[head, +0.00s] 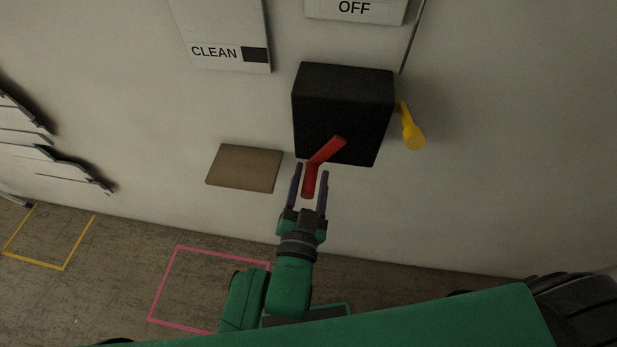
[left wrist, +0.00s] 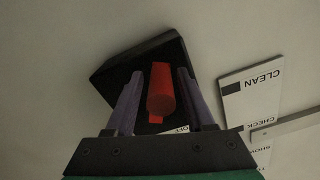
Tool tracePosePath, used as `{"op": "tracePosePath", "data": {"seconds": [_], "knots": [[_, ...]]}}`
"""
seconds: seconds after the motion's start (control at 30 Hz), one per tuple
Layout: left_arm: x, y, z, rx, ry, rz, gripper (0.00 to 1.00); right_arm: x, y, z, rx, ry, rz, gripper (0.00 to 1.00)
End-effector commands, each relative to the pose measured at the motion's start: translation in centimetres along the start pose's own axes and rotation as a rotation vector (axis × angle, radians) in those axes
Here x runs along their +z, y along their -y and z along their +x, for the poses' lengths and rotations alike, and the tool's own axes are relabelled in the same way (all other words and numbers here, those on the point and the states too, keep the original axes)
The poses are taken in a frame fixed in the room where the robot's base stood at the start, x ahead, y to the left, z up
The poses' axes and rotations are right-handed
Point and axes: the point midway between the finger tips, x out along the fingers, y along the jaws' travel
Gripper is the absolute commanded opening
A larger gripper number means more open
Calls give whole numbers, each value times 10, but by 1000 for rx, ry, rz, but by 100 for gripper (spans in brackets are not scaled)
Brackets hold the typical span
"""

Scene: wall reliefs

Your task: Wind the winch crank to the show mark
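A black box (head: 343,112) is fixed to the wall, with a red crank (head: 327,151) on its front. The crank's arm slopes down to the left and ends in a red grip (head: 309,182). My left gripper (head: 312,169) is open, with one purple finger on each side of the grip. In the left wrist view the red grip (left wrist: 160,91) stands between the two fingers, with a gap visible on both sides. No show mark can be made out near the crank. My right gripper is not in view.
A yellow handle (head: 411,128) sticks out right of the box. A brown plate (head: 244,167) is on the wall to its left. Above are a CLEAN panel (head: 221,30) and an OFF panel (head: 355,9). Dark ledges (head: 60,155) are at far left. Floor outlines lie below.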

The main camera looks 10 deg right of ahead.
Motion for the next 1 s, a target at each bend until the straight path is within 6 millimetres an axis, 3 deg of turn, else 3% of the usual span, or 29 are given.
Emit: {"op": "tracePosePath", "data": {"seconds": [0.43, 0.73, 0.87, 0.9, 1.0], "knots": [[4, -1, -9, 0, 5, 3, 62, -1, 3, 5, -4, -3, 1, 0], [6, -2, -61, 2, 7, 1, 62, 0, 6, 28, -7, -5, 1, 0], [3, -2, -88, 4, 9, 1, 62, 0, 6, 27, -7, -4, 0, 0], [-7, 0, -92, 5, 6, 3, 62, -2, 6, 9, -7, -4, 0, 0], [-13, 1, -102, 8, 3, 4, 62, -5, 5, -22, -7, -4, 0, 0]]}}
